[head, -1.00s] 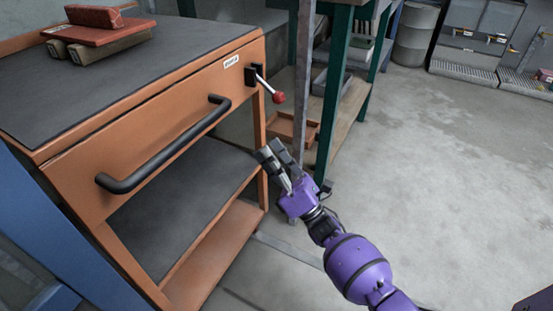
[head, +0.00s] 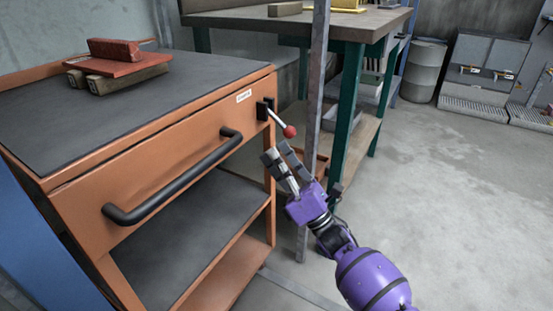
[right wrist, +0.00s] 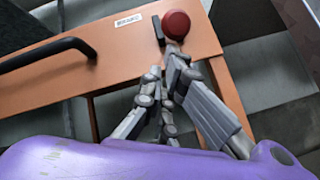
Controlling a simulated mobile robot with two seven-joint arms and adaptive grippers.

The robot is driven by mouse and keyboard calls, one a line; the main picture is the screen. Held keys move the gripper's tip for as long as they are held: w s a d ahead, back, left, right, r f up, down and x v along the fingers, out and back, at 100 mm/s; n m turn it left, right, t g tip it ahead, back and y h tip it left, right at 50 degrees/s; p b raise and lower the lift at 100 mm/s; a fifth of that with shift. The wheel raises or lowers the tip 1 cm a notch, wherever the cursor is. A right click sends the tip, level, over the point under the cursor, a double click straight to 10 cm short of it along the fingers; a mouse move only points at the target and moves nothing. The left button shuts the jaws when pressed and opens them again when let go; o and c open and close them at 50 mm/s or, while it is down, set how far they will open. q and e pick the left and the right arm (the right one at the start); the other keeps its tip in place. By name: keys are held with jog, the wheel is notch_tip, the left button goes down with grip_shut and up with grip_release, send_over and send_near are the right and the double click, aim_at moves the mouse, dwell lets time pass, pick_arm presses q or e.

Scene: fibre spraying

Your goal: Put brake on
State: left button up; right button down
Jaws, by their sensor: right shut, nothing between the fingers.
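The brake lever (head: 280,122) is a short metal rod with a red ball knob (head: 290,131), set in a black bracket at the right end of the orange cart's (head: 90,210) front. My right gripper (head: 277,153) is shut and empty, just below and left of the knob in the head view. In the right wrist view the knob (right wrist: 176,25) shows just beyond my fingertips (right wrist: 165,68); I cannot tell whether they touch. My left gripper is not in view.
The cart has a black handle (head: 175,180) left of the lever. A red block on a small stand (head: 117,68) sits on its top. A grey post (head: 314,120) and a green-legged workbench (head: 347,120) stand close behind. Open floor lies right.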

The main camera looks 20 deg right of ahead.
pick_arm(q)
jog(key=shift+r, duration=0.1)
